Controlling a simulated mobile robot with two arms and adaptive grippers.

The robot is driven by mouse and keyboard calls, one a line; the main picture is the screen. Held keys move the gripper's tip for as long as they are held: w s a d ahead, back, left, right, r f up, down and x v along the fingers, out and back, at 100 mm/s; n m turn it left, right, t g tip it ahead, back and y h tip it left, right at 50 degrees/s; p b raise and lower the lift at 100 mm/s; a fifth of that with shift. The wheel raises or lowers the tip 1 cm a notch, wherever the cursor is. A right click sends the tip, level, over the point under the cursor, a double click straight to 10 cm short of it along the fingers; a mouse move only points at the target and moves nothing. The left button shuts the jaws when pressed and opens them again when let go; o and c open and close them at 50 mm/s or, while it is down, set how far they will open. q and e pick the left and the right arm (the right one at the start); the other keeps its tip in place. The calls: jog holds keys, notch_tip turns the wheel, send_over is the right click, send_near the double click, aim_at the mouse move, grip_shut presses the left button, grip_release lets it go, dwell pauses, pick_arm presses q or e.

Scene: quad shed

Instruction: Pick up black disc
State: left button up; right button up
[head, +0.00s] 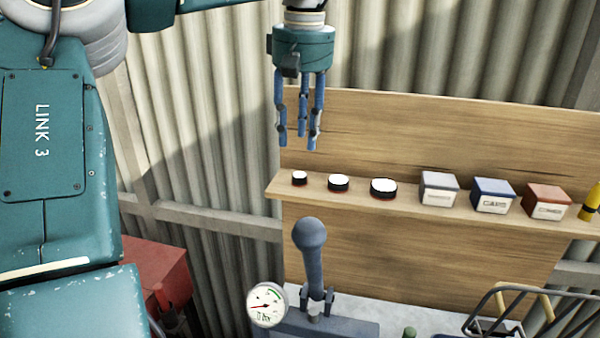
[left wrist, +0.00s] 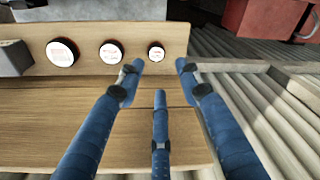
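Three black discs with white tops sit in a row on the wooden shelf (head: 410,204): a small one (head: 300,178) at the left end, a medium one (head: 338,183) and a larger one (head: 383,188). In the left wrist view the small disc (left wrist: 156,52), medium disc (left wrist: 110,52) and large disc (left wrist: 62,52) show from above, in mirrored order. My left gripper (head: 298,140) has three blue fingers pointing down, above the shelf's left end near the small disc. Its fingers (left wrist: 160,80) are spread, with nothing between them. My right gripper is not in view.
Several boxes, including a grey one (head: 439,189), a blue one (head: 493,196) and a red one (head: 547,201), stand right of the discs. A wooden board rises behind the shelf. Below are a round-knobbed lever (head: 311,245), a pressure gauge (head: 266,305) and a red box (head: 155,272).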

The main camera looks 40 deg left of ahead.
aim_at(300, 174)
pick_arm(q)
jog(key=shift+s+d+f, duration=0.1)
jog(key=shift+f, duration=0.5)
jog(key=shift+s+d+f, duration=0.1)
jog(key=shift+f, duration=0.45)
jog(key=shift+a+f, duration=0.15)
jog(key=shift+f, duration=0.2)
jog(key=shift+w+a+f, duration=0.1)
jog(key=shift+w+f, duration=0.05)
jog(key=shift+f, duration=0.2)
jog(key=f+p, duration=0.1)
jog(key=f, duration=0.2)
jog(key=shift+w+f+p, duration=0.2)
jog(key=shift+f+p, duration=0.1)
jog(key=shift+p, duration=0.05)
jog(key=shift+f, duration=0.6)
jog(key=c, duration=0.7)
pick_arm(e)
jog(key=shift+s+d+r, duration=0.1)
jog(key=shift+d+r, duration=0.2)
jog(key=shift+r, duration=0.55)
